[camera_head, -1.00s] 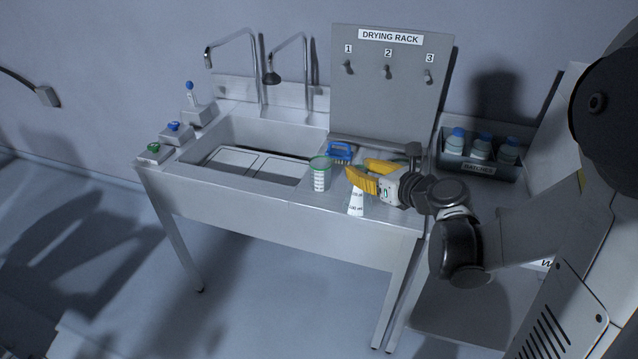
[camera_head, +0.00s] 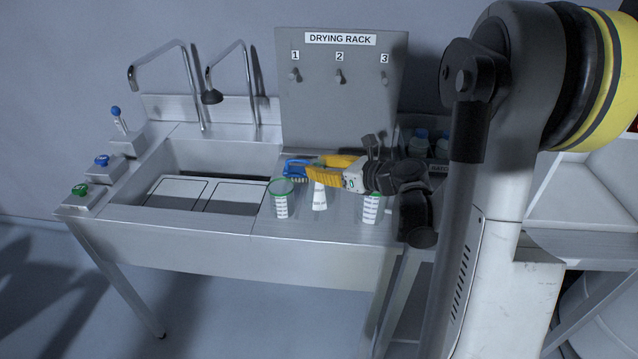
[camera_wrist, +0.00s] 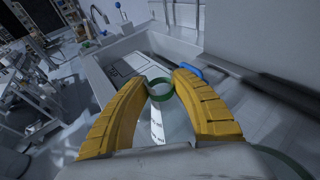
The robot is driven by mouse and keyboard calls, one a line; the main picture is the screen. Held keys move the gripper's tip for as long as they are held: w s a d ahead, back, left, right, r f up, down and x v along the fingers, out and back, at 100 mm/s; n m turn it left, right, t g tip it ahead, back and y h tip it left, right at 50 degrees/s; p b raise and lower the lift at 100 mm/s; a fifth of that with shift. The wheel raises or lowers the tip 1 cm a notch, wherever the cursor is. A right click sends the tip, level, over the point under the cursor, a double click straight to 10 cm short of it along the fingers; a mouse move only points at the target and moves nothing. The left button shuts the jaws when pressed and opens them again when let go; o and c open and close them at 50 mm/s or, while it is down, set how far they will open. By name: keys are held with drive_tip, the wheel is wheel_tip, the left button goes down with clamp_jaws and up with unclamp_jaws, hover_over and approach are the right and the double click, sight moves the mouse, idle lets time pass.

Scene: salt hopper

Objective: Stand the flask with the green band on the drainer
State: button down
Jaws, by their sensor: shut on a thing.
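My gripper (camera_head: 322,165) has its yellow fingers shut around the upper part of a clear flask, whose white label (camera_head: 319,196) flares downward. In the wrist view, a green band (camera_wrist: 160,89) shows between the fingertips with the label (camera_wrist: 157,126) below it. The flask's glass is hardly visible in the head view, and I cannot tell how far its base is above the surface. The drainer (camera_head: 335,228), the steel surface right of the basin, lies below it. Two clear green-rimmed vessels with white labels stand there, one left (camera_head: 281,199) and one right (camera_head: 371,208).
A blue brush (camera_head: 295,168) lies just behind the left vessel. The drying-rack board (camera_head: 340,105) with numbered pegs rises behind. The sink basin (camera_head: 185,165) with taps is at left. A bottle bin (camera_head: 437,150) is partly hidden behind my arm.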

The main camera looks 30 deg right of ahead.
drive_tip(key=shift+f+b, duration=0.7)
drive_tip(key=shift+f, duration=1.05)
drive_tip(key=shift+f, duration=0.15)
drive_tip(key=c, duration=1.1)
unclamp_jaws()
